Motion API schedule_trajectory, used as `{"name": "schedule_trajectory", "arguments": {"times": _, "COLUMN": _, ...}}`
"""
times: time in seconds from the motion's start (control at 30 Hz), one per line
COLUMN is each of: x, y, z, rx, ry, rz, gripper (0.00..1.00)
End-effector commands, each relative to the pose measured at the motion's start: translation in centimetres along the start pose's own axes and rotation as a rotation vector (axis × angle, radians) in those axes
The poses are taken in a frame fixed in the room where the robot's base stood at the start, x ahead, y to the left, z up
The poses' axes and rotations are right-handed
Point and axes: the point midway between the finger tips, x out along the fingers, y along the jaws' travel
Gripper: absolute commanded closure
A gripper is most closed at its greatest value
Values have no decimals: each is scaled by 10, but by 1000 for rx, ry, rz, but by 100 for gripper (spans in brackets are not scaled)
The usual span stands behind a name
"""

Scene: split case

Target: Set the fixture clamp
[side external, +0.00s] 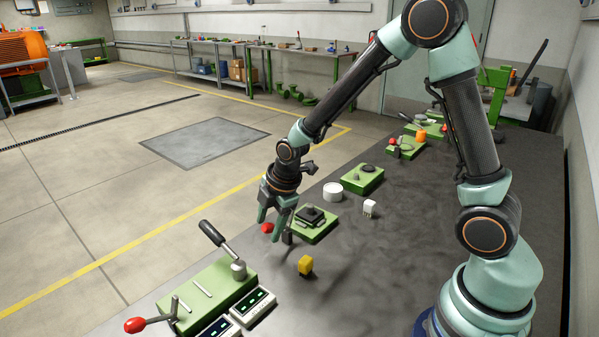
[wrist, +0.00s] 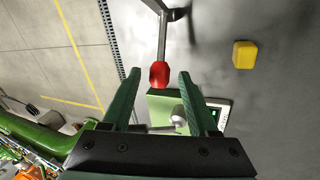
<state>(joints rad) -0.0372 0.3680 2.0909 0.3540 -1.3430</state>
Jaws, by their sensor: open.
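My gripper (side external: 272,218) is open and points down near the table's left edge. In the wrist view the red knob (wrist: 160,74) is the end of a metal lever (wrist: 162,35), and appears between the two spread finger tips (wrist: 158,76). I cannot tell whether the fingers touch it or how deep it sits between them. A green fixture (side external: 328,233) with a dark top part stands just right of my gripper. Part of a green block (wrist: 160,105) shows behind the fingers in the wrist view.
A yellow block (side external: 305,265) lies nearby, also in the wrist view (wrist: 244,54). A larger green fixture (side external: 208,297) with levers and lit display boxes (side external: 254,304) stands front left. A white cylinder (side external: 333,191) and white cube (side external: 370,207) stand behind. The table's middle right is bare.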

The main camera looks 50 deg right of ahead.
Motion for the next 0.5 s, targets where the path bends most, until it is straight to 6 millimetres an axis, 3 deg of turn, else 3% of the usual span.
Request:
{"name": "schedule_trajectory", "arguments": {"times": 0.17, "x": 0, "y": 0, "z": 0, "rx": 0, "ry": 0, "rz": 1, "gripper": 40}}
{"name": "schedule_trajectory", "arguments": {"times": 0.2, "x": 0, "y": 0, "z": 0, "rx": 0, "ry": 0, "rz": 1, "gripper": 44}}
{"name": "schedule_trajectory", "arguments": {"times": 0.33, "x": 0, "y": 0, "z": 0, "rx": 0, "ry": 0, "rz": 0, "gripper": 94}}
{"name": "schedule_trajectory", "arguments": {"times": 0.37, "x": 0, "y": 0, "z": 0, "rx": 0, "ry": 0, "rz": 0, "gripper": 100}}
{"name": "schedule_trajectory", "arguments": {"times": 0.5, "x": 0, "y": 0, "z": 0, "rx": 0, "ry": 0, "rz": 0, "gripper": 100}}
